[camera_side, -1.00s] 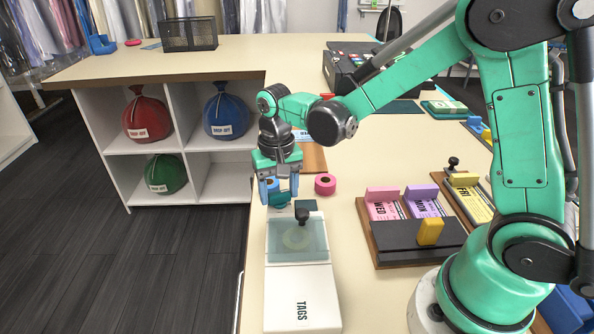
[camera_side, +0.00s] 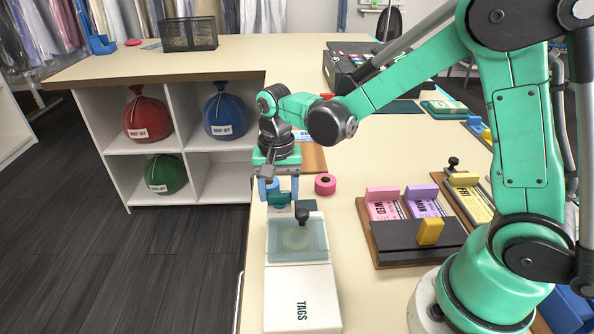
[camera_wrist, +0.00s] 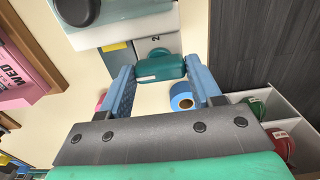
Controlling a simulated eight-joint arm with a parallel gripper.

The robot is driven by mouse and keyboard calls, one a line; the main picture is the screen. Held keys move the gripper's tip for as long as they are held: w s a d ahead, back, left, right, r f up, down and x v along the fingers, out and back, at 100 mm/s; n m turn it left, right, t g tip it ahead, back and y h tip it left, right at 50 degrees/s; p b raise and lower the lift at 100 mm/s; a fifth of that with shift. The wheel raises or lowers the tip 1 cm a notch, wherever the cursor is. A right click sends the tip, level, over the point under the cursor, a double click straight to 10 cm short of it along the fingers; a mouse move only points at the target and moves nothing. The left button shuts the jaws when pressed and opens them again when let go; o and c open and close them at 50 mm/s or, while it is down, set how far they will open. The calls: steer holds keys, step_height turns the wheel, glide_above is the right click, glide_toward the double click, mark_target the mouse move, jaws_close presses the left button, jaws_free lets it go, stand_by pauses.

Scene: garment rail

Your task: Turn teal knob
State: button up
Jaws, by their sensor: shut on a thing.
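The teal knob (camera_side: 279,198) sits at the far end of the white box marked TAGS (camera_side: 300,278). In the wrist view the knob (camera_wrist: 160,67) is a rounded teal piece between my fingertips. My gripper (camera_side: 279,188) points down over it with its blue fingers on either side. The gripper is shut on the knob, and the wrist view shows the fingers (camera_wrist: 160,78) straddling it. The knob's lower part is partly hidden.
A pink tape roll (camera_side: 325,184) stands right of my gripper, and a blue roll (camera_wrist: 183,97) lies close by the fingers. A ticket holder (camera_side: 415,238) is to the right. The counter's left edge is close.

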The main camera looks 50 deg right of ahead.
steer(key=o, duration=1)
steer(key=shift+r, duration=2.85)
steer(key=s+r+n+t, duration=0.3)
steer(key=s+n, duration=0.1)
steer(key=n+t, duration=0.4)
steer(key=n, duration=0.1)
glide_toward(279, 193)
steer(key=shift+s+d+r, duration=0.75)
steer(key=shift+s+d, duration=0.05)
steer(key=shift+s, duration=0.15)
